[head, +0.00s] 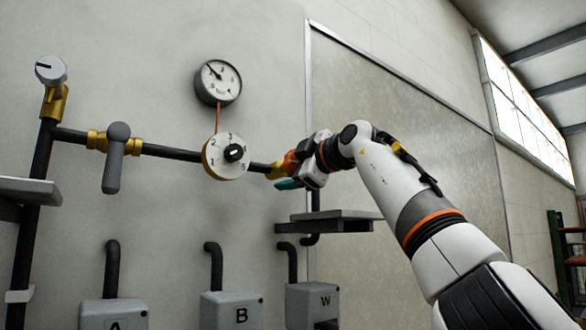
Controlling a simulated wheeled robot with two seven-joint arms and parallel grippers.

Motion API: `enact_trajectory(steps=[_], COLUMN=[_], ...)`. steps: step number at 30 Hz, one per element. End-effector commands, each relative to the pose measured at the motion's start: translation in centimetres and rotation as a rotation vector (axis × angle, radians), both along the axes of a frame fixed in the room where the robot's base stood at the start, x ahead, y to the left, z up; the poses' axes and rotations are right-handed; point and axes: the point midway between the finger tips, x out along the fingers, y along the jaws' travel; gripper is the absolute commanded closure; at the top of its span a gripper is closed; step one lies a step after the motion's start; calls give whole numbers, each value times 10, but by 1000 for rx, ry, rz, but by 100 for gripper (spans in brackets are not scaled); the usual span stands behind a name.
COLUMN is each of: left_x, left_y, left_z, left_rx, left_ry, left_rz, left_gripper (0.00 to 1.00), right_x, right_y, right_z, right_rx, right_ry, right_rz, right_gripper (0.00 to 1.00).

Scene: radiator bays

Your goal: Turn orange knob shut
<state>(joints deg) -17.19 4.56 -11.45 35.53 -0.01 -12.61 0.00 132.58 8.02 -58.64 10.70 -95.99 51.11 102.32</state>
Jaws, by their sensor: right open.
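The orange knob (291,160) shows in small part at the right end of the dark pipe, beside a brass fitting (275,170). My right gripper (290,170) is at the knob, coming in from the right, and its jaws are open. A teal finger part shows just below the knob. The gripper's white body hides much of the knob, so I cannot tell whether the fingers touch it or how far it is turned. My left gripper is out of view.
Left along the pipe (170,152) are a white numbered dial (226,157), a grey lever (113,165) and a grey-topped valve (51,71). A round gauge (218,82) is above. A grey shelf (335,216) juts out below my right gripper. Boxes A (114,314), B (231,310) and W (312,303) stand below.

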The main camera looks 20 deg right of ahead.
Motion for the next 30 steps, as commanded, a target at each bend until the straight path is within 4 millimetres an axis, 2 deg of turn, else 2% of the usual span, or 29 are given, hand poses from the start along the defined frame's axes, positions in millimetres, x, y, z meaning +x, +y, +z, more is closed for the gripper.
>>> enact_trajectory(steps=[5,8,11,18,24,30], left_x=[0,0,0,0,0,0], left_y=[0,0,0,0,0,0], left_z=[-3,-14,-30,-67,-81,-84], left_rx=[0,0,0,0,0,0], left_ry=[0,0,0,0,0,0], left_rz=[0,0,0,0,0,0], left_gripper=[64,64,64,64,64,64], right_x=[-3,-12,-27,-77,-104,-113], right_y=[-1,-5,-11,-29,-39,-42], right_z=[1,-1,-4,-4,-2,0], right_rx=[1,1,2,1,1,0], right_ry=[-5,-7,-9,-7,-3,0], right_rz=[0,-1,-2,-1,-1,0], right_gripper=[24,24,24,24,24,24])
